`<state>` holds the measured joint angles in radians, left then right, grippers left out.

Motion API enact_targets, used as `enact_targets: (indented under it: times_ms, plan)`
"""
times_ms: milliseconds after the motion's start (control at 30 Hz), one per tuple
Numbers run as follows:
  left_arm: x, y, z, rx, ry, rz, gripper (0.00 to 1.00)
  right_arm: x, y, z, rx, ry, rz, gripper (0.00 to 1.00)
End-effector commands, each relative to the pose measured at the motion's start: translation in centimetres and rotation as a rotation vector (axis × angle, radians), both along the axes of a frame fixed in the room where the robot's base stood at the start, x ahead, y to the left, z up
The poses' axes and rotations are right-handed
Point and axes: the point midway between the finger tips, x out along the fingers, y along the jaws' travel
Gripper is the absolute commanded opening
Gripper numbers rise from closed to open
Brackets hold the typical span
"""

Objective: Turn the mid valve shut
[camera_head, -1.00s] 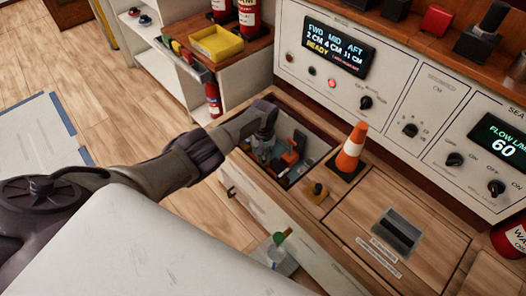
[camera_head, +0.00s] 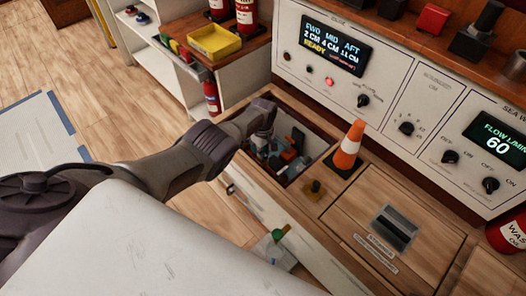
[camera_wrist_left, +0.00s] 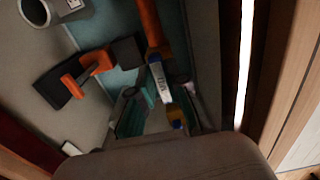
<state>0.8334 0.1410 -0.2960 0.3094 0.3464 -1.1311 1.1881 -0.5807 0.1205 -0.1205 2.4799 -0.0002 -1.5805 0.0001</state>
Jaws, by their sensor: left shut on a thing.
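My left gripper (camera_head: 262,143) reaches down into an open hatch (camera_head: 315,149) in the wooden counter. In the left wrist view its fingers (camera_wrist_left: 160,110) are shut around a handle piece with a white label (camera_wrist_left: 158,80) and blue ends. The label is blurred but seems to read MID, so I take this as the mid valve. An orange bar (camera_wrist_left: 149,22) lies in line above it. The fingertips' exact contact is partly hidden by the gripper. My right gripper is not in view.
Another orange handle (camera_wrist_left: 97,61) on black parts and a white pipe end (camera_wrist_left: 36,12) are near in the hatch. An orange and white cone (camera_head: 349,147) stands at the hatch's right edge. A display (camera_head: 337,45) reads FWD, MID, AFT with READY below.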

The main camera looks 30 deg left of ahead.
Motion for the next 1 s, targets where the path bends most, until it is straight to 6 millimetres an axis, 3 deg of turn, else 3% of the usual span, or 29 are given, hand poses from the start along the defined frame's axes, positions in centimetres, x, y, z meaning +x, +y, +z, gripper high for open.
enact_targets:
  times_ms: [433, 467, 600, 1000]
  plan:
    - [0.20, 0.21, 0.16, 0.003, -0.005, 0.014, 0.00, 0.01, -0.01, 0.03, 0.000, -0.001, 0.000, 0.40]
    - [0.20, 0.21, 0.16, 0.003, -0.005, 0.014, 0.16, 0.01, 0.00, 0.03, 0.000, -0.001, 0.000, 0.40]
    - [0.16, 0.17, 0.13, 0.003, -0.004, 0.013, 0.39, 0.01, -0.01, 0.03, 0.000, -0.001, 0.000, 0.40]
    - [0.11, 0.08, 0.22, 0.000, -0.002, 0.012, 0.40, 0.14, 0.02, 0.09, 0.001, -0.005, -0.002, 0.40]
